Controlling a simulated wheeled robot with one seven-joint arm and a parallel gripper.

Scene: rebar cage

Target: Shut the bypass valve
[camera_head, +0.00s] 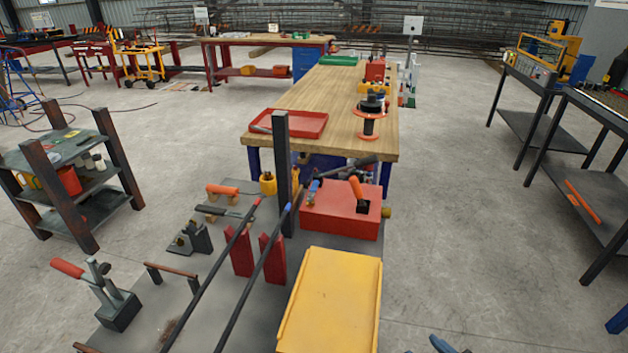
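A red box-shaped unit (335,222) stands at the far end of the dark bench. An orange-handled lever (356,187) rises tilted from a black block on its top. A small blue and red fitting (313,191) sits at its top left corner, and a brass-yellow knob (386,212) sticks out of its right side. I cannot tell for certain which of these is the bypass valve, nor whether it is open or shut.
A yellow tray (332,300) lies in front of the red unit. A dark upright post (282,165) stands to its left, beside two long rods (258,268) slanting over red blocks. A wooden table (318,95) is behind.

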